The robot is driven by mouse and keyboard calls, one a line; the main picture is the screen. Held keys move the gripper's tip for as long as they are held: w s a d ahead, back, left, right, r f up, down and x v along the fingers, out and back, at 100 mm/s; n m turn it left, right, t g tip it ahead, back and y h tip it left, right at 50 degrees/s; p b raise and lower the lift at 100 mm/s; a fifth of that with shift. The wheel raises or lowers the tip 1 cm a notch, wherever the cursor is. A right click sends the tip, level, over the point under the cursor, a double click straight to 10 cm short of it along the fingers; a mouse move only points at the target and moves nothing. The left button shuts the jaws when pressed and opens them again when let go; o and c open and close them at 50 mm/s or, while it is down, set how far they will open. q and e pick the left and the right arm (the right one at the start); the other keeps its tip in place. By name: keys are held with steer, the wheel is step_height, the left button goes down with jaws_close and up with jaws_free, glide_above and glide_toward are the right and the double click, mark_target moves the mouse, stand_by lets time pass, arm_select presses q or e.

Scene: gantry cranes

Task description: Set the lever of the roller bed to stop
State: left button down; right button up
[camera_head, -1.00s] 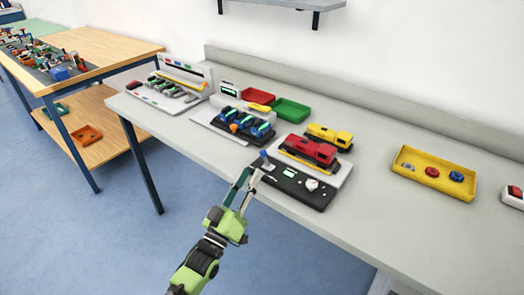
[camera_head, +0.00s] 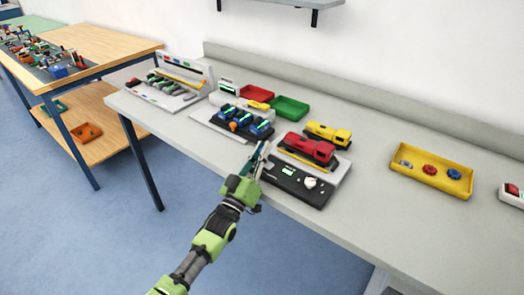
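A black control panel (camera_head: 313,196) with a small lit green display (camera_head: 288,171) and a white knob (camera_head: 309,182) lies at the front edge of the grey bench. It adjoins a white base carrying a red truck (camera_head: 308,149). My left gripper (camera_head: 259,153) is at the panel's left end, its fingers close together, upright, over the spot of the lever. The lever is mostly hidden behind the fingers, so its setting and whether they grip it cannot be told. My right gripper is not in view.
A unit with blue parts (camera_head: 262,129) stands close left of my gripper. Behind are a red tray (camera_head: 256,93), a green tray (camera_head: 291,107) and a yellow truck (camera_head: 328,134). A yellow tray (camera_head: 405,172) lies right; the bench between is clear.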

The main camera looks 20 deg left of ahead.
arm_select(q)
steer(key=shift+s+d+f+m+h+b, duration=0.1)
steer(key=shift+d+m+h+b, duration=0.1)
steer(key=shift+m+h+b, duration=0.5)
steer(key=shift+s+d+m+h+b, duration=0.1)
steer(key=shift+d+m+h+b, duration=0.15)
steer(key=shift+m, duration=0.75)
steer(key=shift+s+d+m+h+b, duration=0.15)
steer(key=shift+m+h, duration=0.1)
steer(key=shift+m, duration=0.3)
steer(key=shift+w+d+m+h+b, duration=0.1)
steer(key=shift+m+h+b, duration=0.1)
steer(key=shift+m, duration=0.35)
steer(key=shift+s+d+r+m+h, duration=0.15)
steer(key=shift+d+r+m+h, duration=0.15)
steer(key=shift+m+h, duration=0.5)
steer(key=c, duration=2)
jaws_free()
steer(key=shift+g+y, duration=0.3)
steer(key=shift+c, duration=0.2)
steer(key=shift+s+a, duration=0.1)
steer(key=v, duration=1.1)
steer(key=shift+s+f, duration=0.25)
steer(key=shift+s, duration=0.05)
steer(key=shift+a, duration=0.1)
